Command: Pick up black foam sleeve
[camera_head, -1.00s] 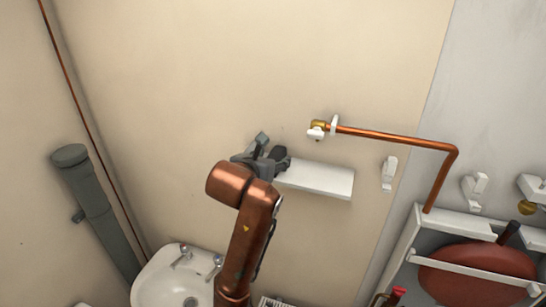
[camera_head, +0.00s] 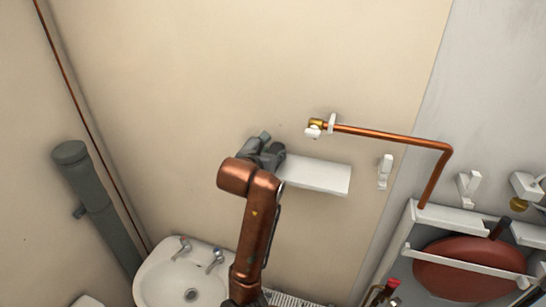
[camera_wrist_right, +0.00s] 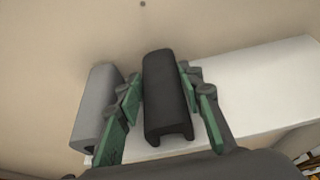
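The black foam sleeve (camera_wrist_right: 165,100) lies on the white shelf (camera_wrist_right: 250,90) in the right wrist view, its grooved end towards the camera. My right gripper (camera_wrist_right: 161,84) is open, with one green-padded finger on each side of the sleeve. A small gap shows at the left finger; the right finger is very close to the sleeve, and I cannot tell if it touches. In the head view my right gripper (camera_head: 264,150) is at the left end of the shelf (camera_head: 318,175), and the sleeve cannot be told apart from it there. My left gripper is out of view.
A grey sleeve (camera_wrist_right: 98,108) lies just left of the left finger. The wall stands close behind the shelf. A copper pipe (camera_head: 390,137) runs above and right of the shelf. A sink (camera_head: 188,278) is below left, and a framed red vessel (camera_head: 470,268) is at lower right.

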